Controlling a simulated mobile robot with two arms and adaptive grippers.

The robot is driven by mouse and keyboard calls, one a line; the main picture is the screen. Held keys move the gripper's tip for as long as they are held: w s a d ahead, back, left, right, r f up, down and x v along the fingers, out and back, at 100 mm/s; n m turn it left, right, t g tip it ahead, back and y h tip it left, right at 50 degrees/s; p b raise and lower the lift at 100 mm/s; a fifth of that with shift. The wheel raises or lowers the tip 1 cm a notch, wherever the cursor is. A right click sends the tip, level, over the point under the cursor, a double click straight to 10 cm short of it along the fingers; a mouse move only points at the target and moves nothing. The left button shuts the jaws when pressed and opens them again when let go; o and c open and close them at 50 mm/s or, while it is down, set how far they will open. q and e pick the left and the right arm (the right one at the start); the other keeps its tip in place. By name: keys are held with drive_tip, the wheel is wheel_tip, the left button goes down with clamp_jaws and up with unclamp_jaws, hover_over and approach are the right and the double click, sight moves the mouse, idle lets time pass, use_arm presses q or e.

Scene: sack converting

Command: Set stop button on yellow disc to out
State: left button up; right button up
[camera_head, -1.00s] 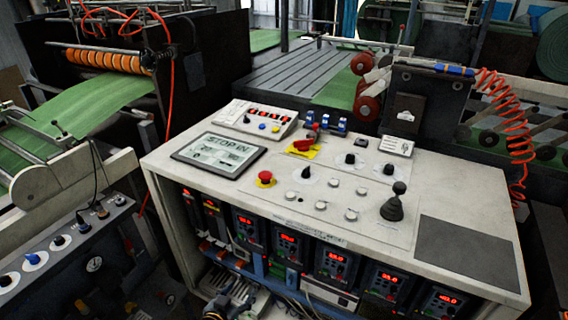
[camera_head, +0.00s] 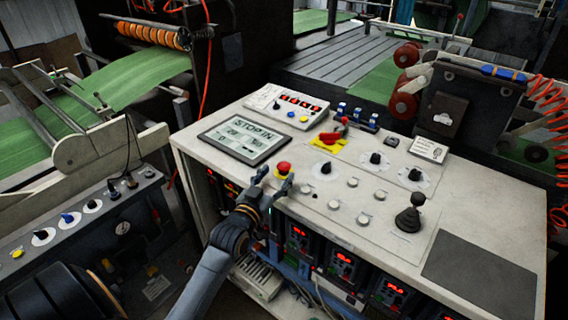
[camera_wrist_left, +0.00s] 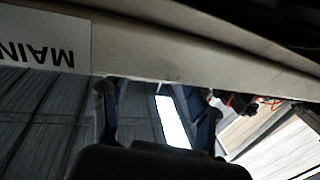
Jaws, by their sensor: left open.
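The red stop button (camera_head: 284,167) sits on its yellow disc (camera_head: 283,175) near the front edge of the pale console, right of the display (camera_head: 244,138), which reads "STOP IN". My left gripper (camera_head: 275,181) is open, with its fingers spread just in front of the button in the head view. Whether a finger touches the button cannot be told. In the left wrist view my left gripper (camera_wrist_left: 158,110) shows both fingers apart, below a pale panel edge with an upside-down "MAIN" label (camera_wrist_left: 38,53). The button cannot be made out there. My right gripper is out of view.
A red handle on a yellow plate (camera_head: 328,143) stands behind the button. Black knobs (camera_head: 326,168) and a black joystick (camera_head: 409,219) stand to the right. A lower control panel (camera_head: 82,211) lies at left. The dark pad (camera_head: 478,271) at front right is clear.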

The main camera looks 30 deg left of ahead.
sight(281, 169)
use_arm(q)
drive_tip(key=w, duration=0.5)
drive_tip(key=shift+a, duration=0.35)
